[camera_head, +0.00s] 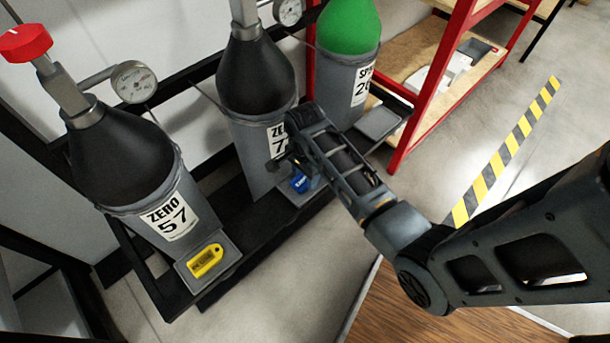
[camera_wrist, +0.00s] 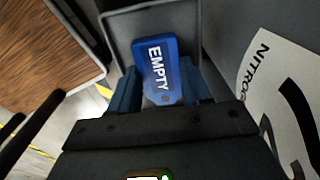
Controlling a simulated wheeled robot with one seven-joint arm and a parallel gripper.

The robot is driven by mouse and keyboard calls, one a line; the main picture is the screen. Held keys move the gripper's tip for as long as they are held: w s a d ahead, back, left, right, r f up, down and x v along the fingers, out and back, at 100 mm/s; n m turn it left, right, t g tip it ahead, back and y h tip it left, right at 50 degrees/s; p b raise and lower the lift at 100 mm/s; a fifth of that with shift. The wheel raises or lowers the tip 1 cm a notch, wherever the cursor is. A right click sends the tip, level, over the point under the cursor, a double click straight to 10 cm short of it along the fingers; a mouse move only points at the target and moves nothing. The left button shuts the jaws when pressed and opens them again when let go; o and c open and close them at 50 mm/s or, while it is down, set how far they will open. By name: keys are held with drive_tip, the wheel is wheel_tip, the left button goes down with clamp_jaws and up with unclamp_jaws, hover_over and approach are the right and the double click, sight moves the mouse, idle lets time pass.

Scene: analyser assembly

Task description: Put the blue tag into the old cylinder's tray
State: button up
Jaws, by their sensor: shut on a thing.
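The blue tag (camera_head: 299,183) is marked EMPTY, and it also shows in the wrist view (camera_wrist: 157,65). My gripper (camera_wrist: 160,92) is shut on it, with one blue finger on each side of the tag's near end. In the head view my gripper (camera_head: 292,168) is at the front of the middle cylinder (camera_head: 255,85), whose ZERO label is partly hidden by my arm. The tag is over or in that cylinder's grey tray (camera_wrist: 116,32). I cannot tell whether the tag touches the tray floor.
A black-topped cylinder (camera_head: 120,160) labelled ZERO 57 stands at left, with a yellow tag (camera_head: 205,261) in its tray. A green-topped cylinder (camera_head: 347,60) stands at right with an empty-looking tray (camera_head: 380,122). A red-framed shelf (camera_head: 430,100) is nearby at right.

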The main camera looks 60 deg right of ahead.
drive_tip(key=o, duration=0.8)
drive_tip(key=shift+o, duration=0.2)
